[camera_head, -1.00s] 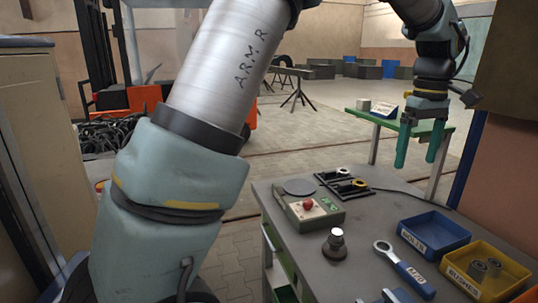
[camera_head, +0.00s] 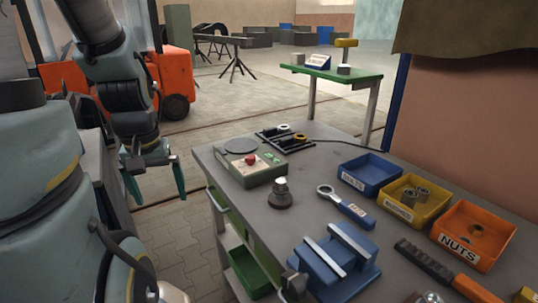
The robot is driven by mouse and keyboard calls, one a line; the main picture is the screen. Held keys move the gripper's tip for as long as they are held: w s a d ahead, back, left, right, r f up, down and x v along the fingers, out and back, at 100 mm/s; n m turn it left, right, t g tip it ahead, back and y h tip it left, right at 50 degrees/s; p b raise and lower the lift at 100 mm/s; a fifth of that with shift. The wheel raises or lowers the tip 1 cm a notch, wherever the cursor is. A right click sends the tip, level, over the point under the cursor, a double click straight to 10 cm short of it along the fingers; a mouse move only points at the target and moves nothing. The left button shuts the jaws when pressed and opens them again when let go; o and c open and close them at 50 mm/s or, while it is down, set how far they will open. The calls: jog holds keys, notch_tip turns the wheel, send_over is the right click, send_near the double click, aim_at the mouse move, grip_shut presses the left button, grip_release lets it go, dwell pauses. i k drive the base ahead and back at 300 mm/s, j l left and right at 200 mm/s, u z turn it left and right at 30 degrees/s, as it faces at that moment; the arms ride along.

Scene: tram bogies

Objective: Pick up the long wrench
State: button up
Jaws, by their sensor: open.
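A wrench (camera_head: 346,207) with a silver ring end and a blue, labelled handle lies flat on the grey workbench (camera_head: 305,165). Its ring end points to the back left and its handle to the front right. The label is too small to read. My gripper (camera_head: 155,184) hangs to the left of the bench, over the paved floor, with its two green fingers apart and nothing between them. It is well away from the wrench.
A dark round-based knob (camera_head: 280,194) and a control box (camera_head: 255,168) with a red button stand left of the wrench. A blue vise (camera_head: 335,262) is in front. Blue (camera_head: 371,174), yellow (camera_head: 415,200) and orange (camera_head: 474,232) bins stand right. An orange-handled tool (camera_head: 474,289) lies front right.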

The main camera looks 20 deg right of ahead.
aim_at(358, 214)
jog(key=k+j+z, duration=0.1)
jog(key=z, duration=0.85)
